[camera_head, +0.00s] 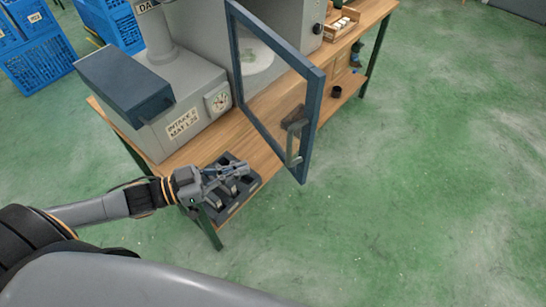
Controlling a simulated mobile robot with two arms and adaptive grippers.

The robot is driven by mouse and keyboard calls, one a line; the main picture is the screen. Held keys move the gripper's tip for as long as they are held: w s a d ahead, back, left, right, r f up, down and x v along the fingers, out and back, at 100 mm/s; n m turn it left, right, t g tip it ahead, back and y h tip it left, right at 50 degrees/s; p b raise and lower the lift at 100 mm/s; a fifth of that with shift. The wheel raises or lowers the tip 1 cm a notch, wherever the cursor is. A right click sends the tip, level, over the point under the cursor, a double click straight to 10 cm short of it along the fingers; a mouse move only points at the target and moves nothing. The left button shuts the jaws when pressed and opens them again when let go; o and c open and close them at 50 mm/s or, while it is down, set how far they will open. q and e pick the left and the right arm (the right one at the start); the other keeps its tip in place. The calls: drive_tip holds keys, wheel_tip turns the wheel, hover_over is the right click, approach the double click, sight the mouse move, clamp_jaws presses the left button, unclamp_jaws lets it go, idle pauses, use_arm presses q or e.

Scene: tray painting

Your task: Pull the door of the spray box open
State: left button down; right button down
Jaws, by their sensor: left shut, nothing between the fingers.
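The spray box (293,22) is a grey cabinet at the back of the wooden bench. Its blue-framed glass door (315,110) stands swung wide open toward the front of the bench. A grey bar handle (294,143) is on the door near its free edge. My left gripper (243,168) is shut and empty, over a dark tray at the bench's front corner. It is left of the door and apart from the handle. My right gripper is not in view.
A grey machine (185,95) with a gauge and labels stands left of the door. The dark compartmented tray (240,190) lies below my left gripper. A wooden rack (341,25) is at the back right. Blue crates (45,65) stand at the far left. The green floor to the right is clear.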

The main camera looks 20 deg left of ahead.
use_arm(q)
drive_tip(key=p+x, duration=0.2)
drive_tip(key=x, duration=0.7)
drive_tip(key=shift+a, duration=0.1)
